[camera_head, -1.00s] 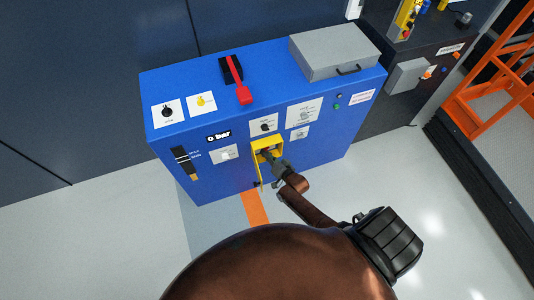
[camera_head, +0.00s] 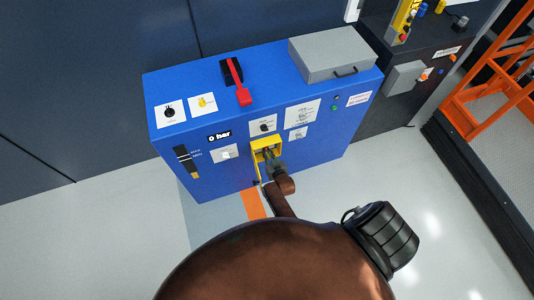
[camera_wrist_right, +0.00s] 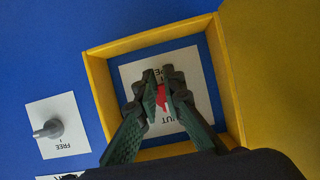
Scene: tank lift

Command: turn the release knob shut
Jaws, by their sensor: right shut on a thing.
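The release knob (camera_wrist_right: 161,98) is a red knob on a white plate (camera_wrist_right: 192,65) in the right wrist view. The label's visible letters include "UT" and part of "OPEN". The plate sits inside a yellow frame (camera_wrist_right: 97,87) on the blue cabinet front. My right gripper (camera_wrist_right: 163,78) reaches into the frame with its fingers on either side of the knob, shut on it. The fingers hide much of the knob. In the head view my right gripper (camera_head: 270,157) is at the yellow frame (camera_head: 264,142), and the knob is hidden. My left gripper is not in view.
A yellow panel (camera_wrist_right: 282,65) stands beside the frame, close to my gripper. A grey knob (camera_wrist_right: 48,129) on a "FREE" plate is on the left. The blue cabinet (camera_head: 275,85) carries a red lever (camera_head: 239,84) and a grey case (camera_head: 333,50).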

